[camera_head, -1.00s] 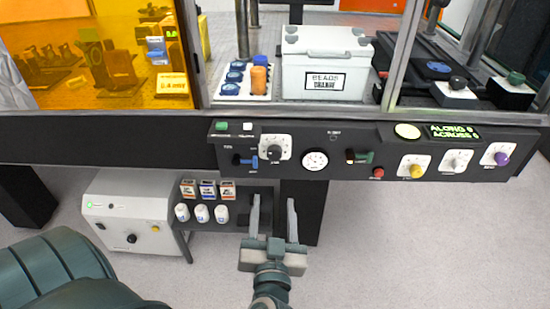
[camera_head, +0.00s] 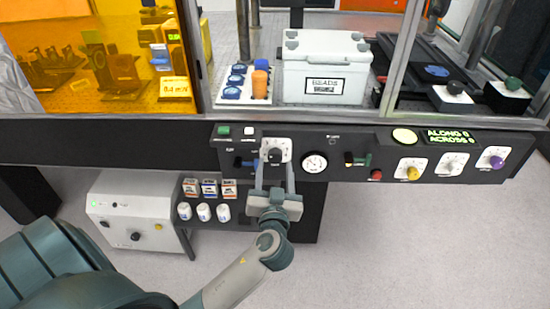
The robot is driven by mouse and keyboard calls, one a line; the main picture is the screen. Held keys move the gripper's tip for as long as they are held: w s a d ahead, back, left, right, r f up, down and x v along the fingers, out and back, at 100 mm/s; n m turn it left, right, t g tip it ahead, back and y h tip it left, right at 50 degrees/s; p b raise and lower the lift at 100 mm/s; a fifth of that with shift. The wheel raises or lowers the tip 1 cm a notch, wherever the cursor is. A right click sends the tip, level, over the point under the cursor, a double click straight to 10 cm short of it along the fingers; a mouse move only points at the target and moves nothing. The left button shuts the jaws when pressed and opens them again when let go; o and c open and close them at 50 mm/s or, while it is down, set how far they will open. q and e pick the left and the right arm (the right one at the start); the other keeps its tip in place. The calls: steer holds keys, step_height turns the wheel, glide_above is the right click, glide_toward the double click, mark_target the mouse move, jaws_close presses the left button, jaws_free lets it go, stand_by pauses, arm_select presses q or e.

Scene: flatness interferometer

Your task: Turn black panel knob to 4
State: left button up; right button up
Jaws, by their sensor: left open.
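The black panel knob (camera_head: 275,155) sits on a white square dial plate at the left part of the dark control panel. The dial's markings are too small to read. My left gripper (camera_head: 277,163) is open, with its fingers pointing up at the panel. One finger is on each side of the knob in the picture, partly covering the dial plate. I cannot tell whether they touch the knob. My right gripper is not in view.
On the panel (camera_head: 330,175), a blue lever (camera_head: 244,163) is left of the knob and a round gauge (camera_head: 314,163) right of it. A green lever (camera_head: 360,160) and yellow knob (camera_head: 413,173) are farther right. A shelf with bottles (camera_head: 204,212) and a white box (camera_head: 130,212) are below.

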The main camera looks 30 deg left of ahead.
mark_target(275, 160)
arm_select(q)
steer(key=shift+x, duration=1.65)
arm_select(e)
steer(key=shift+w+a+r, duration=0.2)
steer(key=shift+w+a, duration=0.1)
arm_select(q)
steer(key=shift+c, duration=0.2)
steer(key=c, duration=1)
